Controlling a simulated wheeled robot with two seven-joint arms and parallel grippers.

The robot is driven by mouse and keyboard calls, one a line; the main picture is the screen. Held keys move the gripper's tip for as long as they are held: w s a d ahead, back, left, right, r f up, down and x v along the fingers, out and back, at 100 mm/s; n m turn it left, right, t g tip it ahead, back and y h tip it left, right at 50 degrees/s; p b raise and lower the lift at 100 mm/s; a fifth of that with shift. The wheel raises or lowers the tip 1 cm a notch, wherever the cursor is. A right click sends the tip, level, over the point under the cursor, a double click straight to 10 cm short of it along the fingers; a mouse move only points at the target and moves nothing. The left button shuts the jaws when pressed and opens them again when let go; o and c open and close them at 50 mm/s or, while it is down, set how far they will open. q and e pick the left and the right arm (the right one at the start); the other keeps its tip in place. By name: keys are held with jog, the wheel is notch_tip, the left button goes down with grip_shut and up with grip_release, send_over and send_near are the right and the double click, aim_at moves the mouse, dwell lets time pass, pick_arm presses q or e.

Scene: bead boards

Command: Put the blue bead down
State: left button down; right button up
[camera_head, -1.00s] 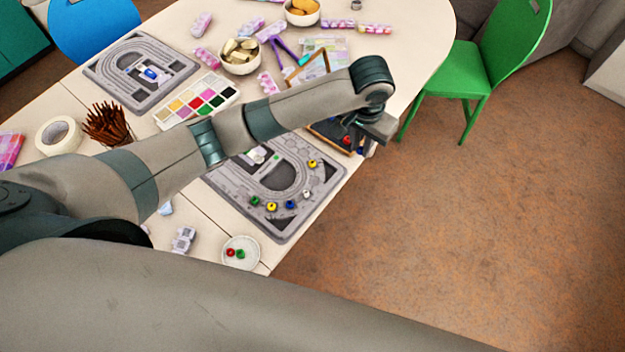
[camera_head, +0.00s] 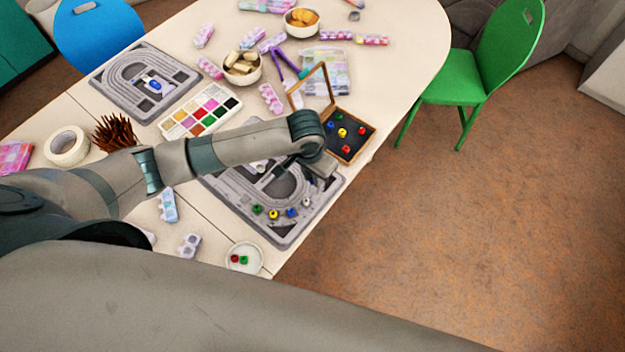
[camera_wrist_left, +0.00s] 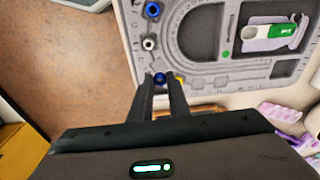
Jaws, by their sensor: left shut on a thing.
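My left gripper (camera_head: 318,168) is over the right side of the near grey bead board (camera_head: 240,211). In the wrist view its fingers (camera_wrist_left: 160,84) are shut on a dark blue bead (camera_wrist_left: 159,79) at their tips, over the board's edge area. I cannot tell whether the bead touches the board. Along the board's curved track sit a green bead (camera_head: 257,210), a yellow bead (camera_head: 273,214), another blue bead (camera_head: 292,213) and a white bead (camera_head: 306,202). A yellow bead (camera_wrist_left: 180,79) shows partly behind a finger. My right gripper is not in view.
An open wooden bead box (camera_head: 361,146) with several beads stands just beyond the gripper. A white dish (camera_head: 244,270) with a red and a green bead is near the table edge. A paint palette (camera_head: 189,127) and a brush cup lie to the left.

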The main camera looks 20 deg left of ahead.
aim_at(312, 182)
pick_arm(q)
jog(key=shift+f, duration=0.1)
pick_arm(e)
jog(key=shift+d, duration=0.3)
pick_arm(q)
jog(key=shift+f, duration=0.15)
notch_tip(312, 182, down, 3)
jog(key=shift+r+p, duration=0.1)
jog(key=shift+p, duration=0.6)
jog(key=shift+f, duration=0.4)
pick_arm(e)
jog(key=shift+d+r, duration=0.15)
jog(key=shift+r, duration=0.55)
pick_arm(q)
jog(key=shift+s+f, duration=0.1)
jog(key=shift+f, duration=0.25)
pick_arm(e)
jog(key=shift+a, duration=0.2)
pick_arm(q)
jog(key=shift+f, duration=0.1)
